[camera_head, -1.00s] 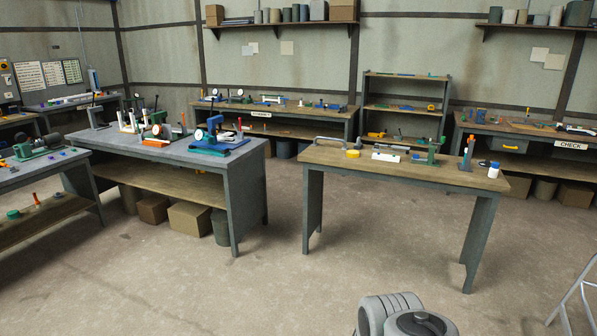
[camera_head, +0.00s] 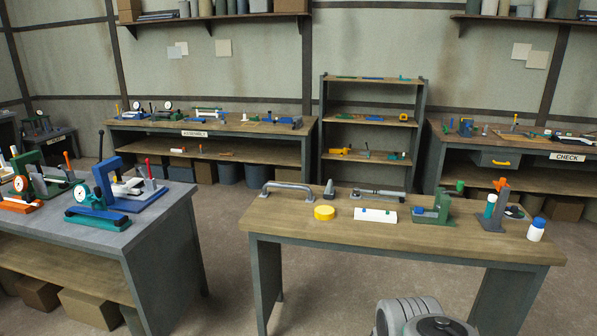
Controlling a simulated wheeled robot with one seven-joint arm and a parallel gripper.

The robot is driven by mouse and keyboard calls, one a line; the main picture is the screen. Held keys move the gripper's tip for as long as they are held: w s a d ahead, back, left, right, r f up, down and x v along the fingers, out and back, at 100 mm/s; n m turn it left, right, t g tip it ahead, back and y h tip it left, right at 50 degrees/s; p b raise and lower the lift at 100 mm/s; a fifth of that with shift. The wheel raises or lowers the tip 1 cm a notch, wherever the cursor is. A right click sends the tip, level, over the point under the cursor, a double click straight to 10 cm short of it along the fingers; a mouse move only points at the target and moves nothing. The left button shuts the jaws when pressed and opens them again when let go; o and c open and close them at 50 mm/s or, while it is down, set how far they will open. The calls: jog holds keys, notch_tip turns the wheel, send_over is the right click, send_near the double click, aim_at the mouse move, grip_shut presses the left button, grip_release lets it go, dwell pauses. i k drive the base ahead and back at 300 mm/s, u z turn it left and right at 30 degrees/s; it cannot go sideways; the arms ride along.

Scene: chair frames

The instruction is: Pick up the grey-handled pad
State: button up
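The near wooden-topped bench (camera_head: 400,238) carries several tools. A small grey upright piece (camera_head: 329,189) stands near its back edge, behind a yellow disc (camera_head: 324,213); it may be the grey-handled pad, but it is too small to be sure. A long grey bar handle (camera_head: 287,187) lies to its left. A grey tool with a bar (camera_head: 380,193) lies to its right, behind a white block (camera_head: 375,215). My gripper is not in view; only a grey rounded part of my own arm shows at the bottom edge.
On the bench's right are a green fixture (camera_head: 433,211), a grey-and-orange stand (camera_head: 497,207) and a white blue-capped bottle (camera_head: 536,231). Another bench (camera_head: 165,222) with gauges stands left, with an open floor gap between. A shelf rack (camera_head: 371,130) stands behind.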

aim_at(330, 193)
jog(key=u, duration=0.3)
jog(key=i, duration=2.4)
jog(key=u, duration=0.35)
